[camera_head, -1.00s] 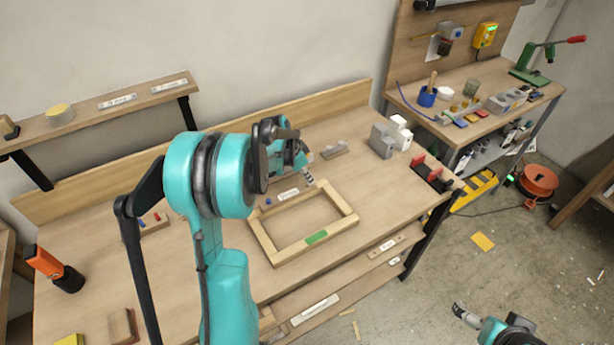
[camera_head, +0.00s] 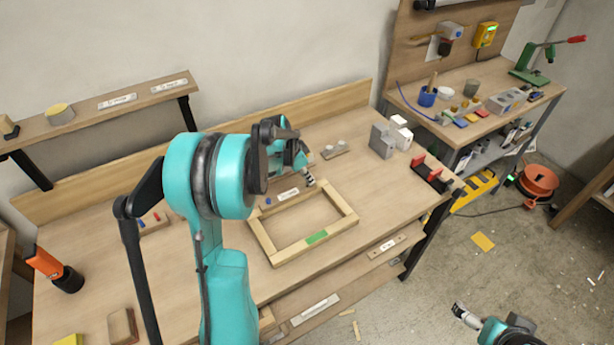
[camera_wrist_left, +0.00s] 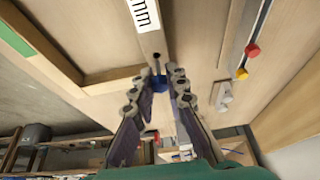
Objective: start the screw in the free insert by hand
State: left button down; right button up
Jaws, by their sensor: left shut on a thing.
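My left gripper (camera_head: 309,180) points down over the workbench, just behind the wooden frame. In the left wrist view its fingers (camera_wrist_left: 166,76) are closed in on a small blue-headed screw (camera_wrist_left: 158,85). The screw's thin grey shank points toward the end of a pale wooden block with a white label (camera_wrist_left: 144,14). A small dark hole (camera_wrist_left: 156,56) shows in that end of the block. I cannot tell whether the shank touches it. The labelled block (camera_head: 289,194) also shows in the head view. My right gripper (camera_head: 466,316) hangs over the floor at lower right, too small to judge.
The wooden frame (camera_head: 342,199) with a green patch lies close in front of the left gripper. A grey block with pegs (camera_head: 335,149) and grey stepped blocks (camera_head: 383,142) stand behind and right.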

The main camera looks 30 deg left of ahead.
pick_arm(q)
jog(key=shift+f+b, duration=0.65)
jog(key=shift+f, duration=0.2)
jog(key=shift+r, duration=0.25)
jog(key=shift+r+p, duration=0.4)
jog(key=shift+p, duration=0.05)
jog(key=shift+f+b, duration=0.6)
jog(key=shift+f, duration=0.05)
dwell(1.1)
jog(key=c, duration=1.4)
grip_release()
jog(key=shift+c, duration=0.2)
jog(key=v, duration=1.2)
